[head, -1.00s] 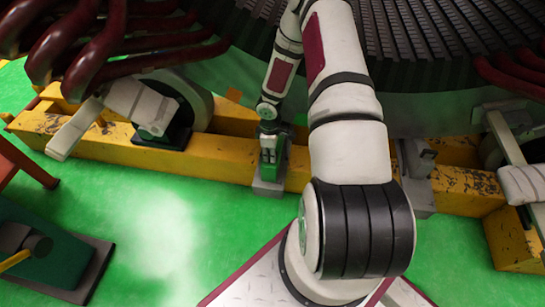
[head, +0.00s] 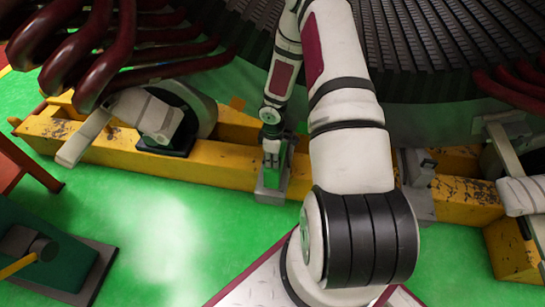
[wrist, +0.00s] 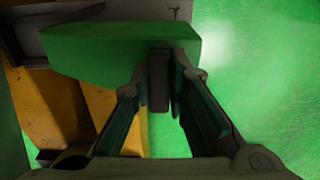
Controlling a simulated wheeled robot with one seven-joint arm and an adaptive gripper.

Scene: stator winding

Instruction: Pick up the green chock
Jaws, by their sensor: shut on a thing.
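The green chock (wrist: 100,52) shows in the wrist view as a green block across the top middle, with my gripper (wrist: 160,80) at its right part. The gripper's fingers are shut on it. In the head view my gripper (head: 272,160) hangs down at the yellow beam, left of my upper arm. The green chock is small there (head: 272,178) and partly hidden by the gripper, just over a grey bracket. I cannot tell whether it touches the bracket.
The yellow beam (head: 220,165) runs across the floor, with a grey bracket (head: 270,195) on it below my gripper. Dark red pipes (head: 120,50) hang at upper left, beside the large ribbed stator (head: 440,45). A green machine (head: 40,245) stands at lower left. Green floor in front is open.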

